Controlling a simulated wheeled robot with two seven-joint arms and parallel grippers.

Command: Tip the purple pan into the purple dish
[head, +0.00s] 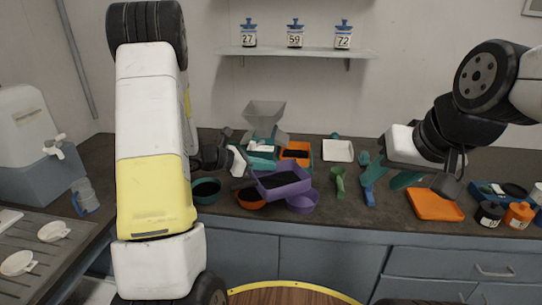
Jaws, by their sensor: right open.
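The purple pan (283,185), with dark material inside, is at the middle of the bench in the head view. It looks raised and slightly tilted, partly over the purple dish (303,202). The dish is a round bowl, and its far side is hidden by the pan. My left gripper (246,168) is at the pan's left end and appears shut on it; the fingers are small and partly hidden. My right gripper (448,187) is open and empty above the right part of the bench, near the orange tray.
An orange bowl (250,198) and a teal bowl (206,190) stand left of the dish. Green (338,182) and blue (368,193) scoops lie to its right. An orange tray (435,205) is further right. A grey hopper (265,115) stands behind. Jars line the wall shelf (290,52).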

